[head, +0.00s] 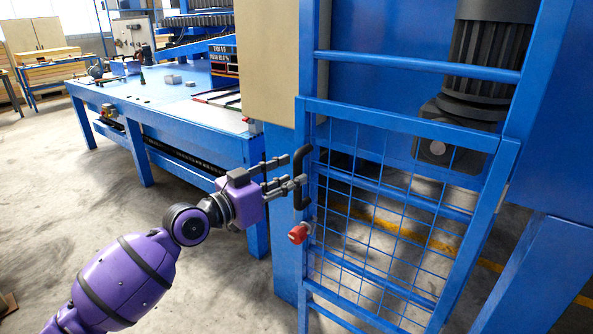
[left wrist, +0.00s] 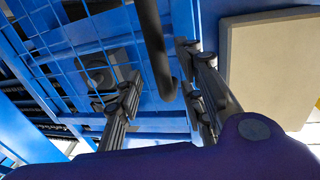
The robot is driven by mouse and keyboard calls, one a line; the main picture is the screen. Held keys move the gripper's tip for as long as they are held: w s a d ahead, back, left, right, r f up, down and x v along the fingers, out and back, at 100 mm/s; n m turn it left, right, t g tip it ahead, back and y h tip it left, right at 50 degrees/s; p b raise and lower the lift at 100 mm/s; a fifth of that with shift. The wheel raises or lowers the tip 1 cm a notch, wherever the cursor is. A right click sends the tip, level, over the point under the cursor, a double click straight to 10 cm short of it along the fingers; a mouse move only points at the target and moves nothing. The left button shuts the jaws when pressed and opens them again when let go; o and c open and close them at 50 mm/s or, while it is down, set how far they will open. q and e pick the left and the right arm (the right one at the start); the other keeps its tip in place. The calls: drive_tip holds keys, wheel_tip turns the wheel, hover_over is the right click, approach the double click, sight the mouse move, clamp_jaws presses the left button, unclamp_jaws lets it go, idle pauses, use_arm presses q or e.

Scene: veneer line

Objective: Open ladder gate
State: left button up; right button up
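The ladder gate (head: 508,160) is a blue frame with wire mesh, and it stands closed between blue posts at the right of the head view. A black bar handle (head: 301,190) is on its left side, and a red knob (head: 299,233) sits just below. My left gripper (head: 290,172) reaches the handle from the left. In the left wrist view its fingers are spread, one on each side of the handle (left wrist: 156,50), with gaps visible. I cannot tell if any finger touches it. My right gripper is not in view.
Behind the gate is a dark motor (head: 485,60). A long blue worktable (head: 180,115) with small parts stands at the left, and a beige panel (head: 265,60) is beside the gate post. The concrete floor at the left front is clear.

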sight(294, 174)
use_arm(q)
drive_tip(key=x, duration=0.3)
drive_tip(key=shift+w, duration=0.2)
drive_tip(key=shift+d, duration=0.1)
drive_tip(key=shift+f, duration=0.1)
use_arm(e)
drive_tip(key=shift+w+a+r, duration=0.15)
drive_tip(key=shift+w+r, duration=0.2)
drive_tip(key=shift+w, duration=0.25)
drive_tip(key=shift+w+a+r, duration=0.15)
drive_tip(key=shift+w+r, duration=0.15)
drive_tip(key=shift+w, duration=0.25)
use_arm(q)
drive_tip(key=shift+c, duration=0.5)
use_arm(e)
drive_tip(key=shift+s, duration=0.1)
use_arm(q)
clamp_jaws()
